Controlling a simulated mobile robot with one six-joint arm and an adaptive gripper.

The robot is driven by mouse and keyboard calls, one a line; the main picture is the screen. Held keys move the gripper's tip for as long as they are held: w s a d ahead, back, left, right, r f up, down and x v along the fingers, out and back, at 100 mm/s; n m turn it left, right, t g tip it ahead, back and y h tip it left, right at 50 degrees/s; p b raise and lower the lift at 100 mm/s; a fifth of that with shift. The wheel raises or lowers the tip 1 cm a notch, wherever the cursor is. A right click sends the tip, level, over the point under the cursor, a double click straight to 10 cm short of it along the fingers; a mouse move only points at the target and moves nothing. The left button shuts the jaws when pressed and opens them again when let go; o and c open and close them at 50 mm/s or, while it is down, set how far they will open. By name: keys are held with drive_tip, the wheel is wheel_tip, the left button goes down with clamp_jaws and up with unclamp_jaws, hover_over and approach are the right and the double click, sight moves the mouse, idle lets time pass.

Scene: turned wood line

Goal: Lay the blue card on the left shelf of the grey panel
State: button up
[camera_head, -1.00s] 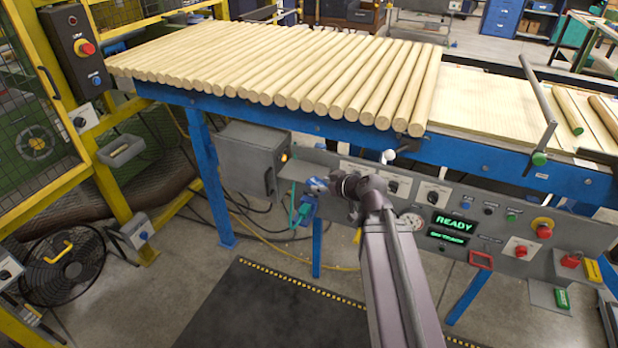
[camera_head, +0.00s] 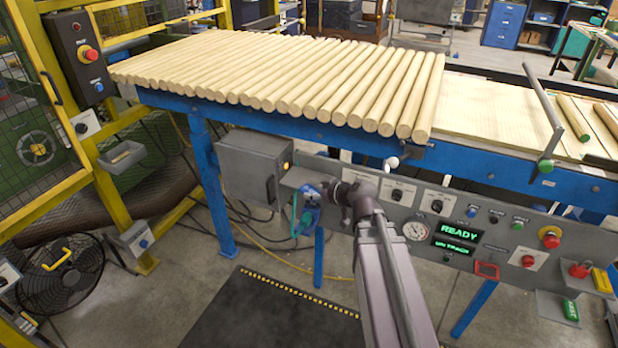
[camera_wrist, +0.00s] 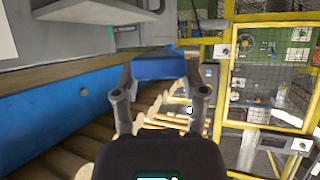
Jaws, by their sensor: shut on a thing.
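In the wrist view, my gripper (camera_wrist: 160,84) is shut on the blue card (camera_wrist: 158,67), which lies across between its two fingertips. In the head view, the blue card (camera_head: 311,193) shows just left of my dark wrist, partly hidden by the gripper. The grey panel (camera_head: 405,215) runs under the blue conveyor rail. Its left shelf (camera_head: 297,177) is a small grey ledge at the panel's left end. The card appears close to the shelf's front edge; whether they touch I cannot tell.
Wooden rods (camera_head: 290,85) lie side by side on the conveyor above. A grey box (camera_head: 250,165) is left of the shelf. A white-tipped lever (camera_head: 391,163) sticks out above the panel. A lower right shelf (camera_head: 553,306) holds a green item. A dark mat (camera_head: 265,315) lies on the floor.

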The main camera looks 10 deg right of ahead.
drive_tip(key=w, duration=0.4)
drive_tip(key=w+d+f, duration=0.1)
drive_tip(key=w, duration=0.4)
drive_tip(key=w+b, duration=0.1)
drive_tip(key=w, duration=0.3)
drive_tip(key=shift+w+d+f, duration=0.15)
drive_tip(key=shift+w+d, duration=0.1)
drive_tip(key=shift+w, duration=0.15)
drive_tip(key=shift+f+b, duration=1.8)
drive_tip(key=shift+b, duration=0.05)
drive_tip(key=shift+f, duration=0.15)
drive_tip(key=o, duration=0.9)
drive_tip(key=shift+c, duration=0.2)
drive_tip(key=shift+r, duration=0.25)
